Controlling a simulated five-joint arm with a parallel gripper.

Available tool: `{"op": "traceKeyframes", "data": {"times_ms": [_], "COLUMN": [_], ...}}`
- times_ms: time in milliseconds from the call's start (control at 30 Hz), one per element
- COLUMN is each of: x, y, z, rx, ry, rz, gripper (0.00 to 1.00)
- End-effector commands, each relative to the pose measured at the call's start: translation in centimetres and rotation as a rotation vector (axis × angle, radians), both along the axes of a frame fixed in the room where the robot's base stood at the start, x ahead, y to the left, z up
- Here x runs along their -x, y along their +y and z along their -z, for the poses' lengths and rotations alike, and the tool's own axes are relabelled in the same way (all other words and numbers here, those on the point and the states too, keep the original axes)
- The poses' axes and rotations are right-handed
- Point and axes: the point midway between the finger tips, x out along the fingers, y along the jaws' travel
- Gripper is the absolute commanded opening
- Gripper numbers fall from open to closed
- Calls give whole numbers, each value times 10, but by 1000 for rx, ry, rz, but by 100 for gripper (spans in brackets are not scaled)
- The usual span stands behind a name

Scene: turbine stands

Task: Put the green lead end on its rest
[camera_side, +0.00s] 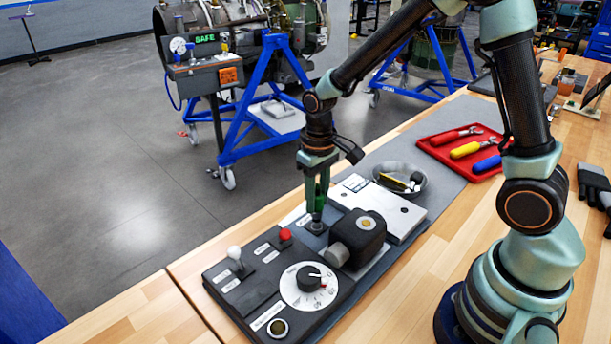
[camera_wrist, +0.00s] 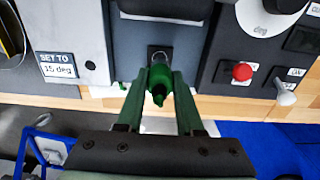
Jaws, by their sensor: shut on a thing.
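The green lead end (camera_wrist: 160,78) is between the two green fingers of my gripper (camera_wrist: 159,88) in the wrist view, and the fingers are shut on it. In the side view my gripper (camera_side: 318,205) points straight down with the green lead end (camera_side: 321,192) between its fingers, upright. Its tip is just over a small dark base beside the black block, with a grey fitting (camera_side: 316,224) there. The fingers partly hide the lead end, and I cannot tell whether its tip touches the fitting.
A control panel (camera_side: 240,297) with a dial (camera_side: 308,284), a red knob (camera_side: 285,234) and a white knob (camera_side: 234,252) lies front left. A black block (camera_side: 357,236) stands close right of my gripper. A white plate (camera_side: 398,221), a bowl (camera_side: 424,185) and a red tool tray (camera_side: 432,146) lie behind.

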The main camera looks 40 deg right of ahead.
Motion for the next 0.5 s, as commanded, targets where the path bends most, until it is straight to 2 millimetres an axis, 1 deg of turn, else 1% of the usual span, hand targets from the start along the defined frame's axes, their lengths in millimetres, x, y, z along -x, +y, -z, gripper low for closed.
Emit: {"op": "traceKeyframes", "data": {"times_ms": [200,500], "x": [0,0], "y": [0,-1], "z": [-11,-12], "rx": [0,0], "ry": [-1,0], "rz": [0,4], "gripper": [0,0]}}
